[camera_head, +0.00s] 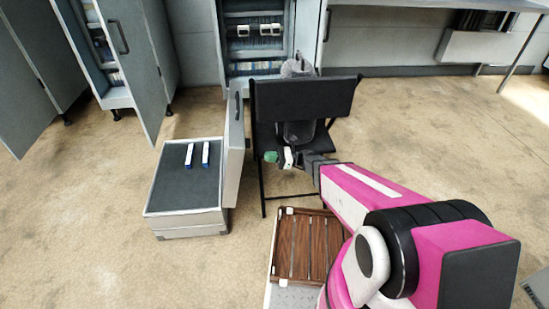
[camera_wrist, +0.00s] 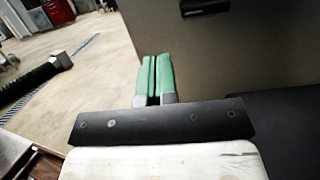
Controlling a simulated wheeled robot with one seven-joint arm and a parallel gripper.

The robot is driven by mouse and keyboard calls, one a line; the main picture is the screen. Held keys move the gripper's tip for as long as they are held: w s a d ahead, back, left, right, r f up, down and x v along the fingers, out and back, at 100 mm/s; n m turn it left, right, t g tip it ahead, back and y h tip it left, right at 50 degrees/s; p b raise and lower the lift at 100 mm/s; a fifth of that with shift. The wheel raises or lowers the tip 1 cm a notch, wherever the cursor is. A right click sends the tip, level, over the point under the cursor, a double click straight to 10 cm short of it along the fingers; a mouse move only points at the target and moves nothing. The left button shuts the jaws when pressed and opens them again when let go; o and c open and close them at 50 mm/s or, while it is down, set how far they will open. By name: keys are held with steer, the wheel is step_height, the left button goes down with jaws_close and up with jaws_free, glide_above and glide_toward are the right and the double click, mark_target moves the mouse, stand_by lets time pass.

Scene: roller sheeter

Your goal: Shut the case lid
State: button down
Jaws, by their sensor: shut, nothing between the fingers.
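The grey case (camera_head: 187,223) sits low on the floor at left of centre. Its lid (camera_head: 233,165) stands open, upright along the case's right side, with a dark handle at its far end. My gripper (camera_head: 270,157) is just right of the lid, with its green fingertips pointing left toward the lid's outer face. In the wrist view the green fingers (camera_wrist: 152,78) are together and empty. A grey-beige panel, apparently the lid (camera_wrist: 225,60), fills the space behind and right of them. I cannot tell whether the fingertips touch it.
Two white-and-blue items (camera_head: 205,153) lie on the case's dark lining. A black folding chair (camera_head: 305,98) stands behind my gripper. Open cabinets line the back wall. Bare floor (camera_head: 80,220) lies left of the case.

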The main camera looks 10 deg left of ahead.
steer(key=x, duration=0.9)
steer(key=shift+a, duration=0.1)
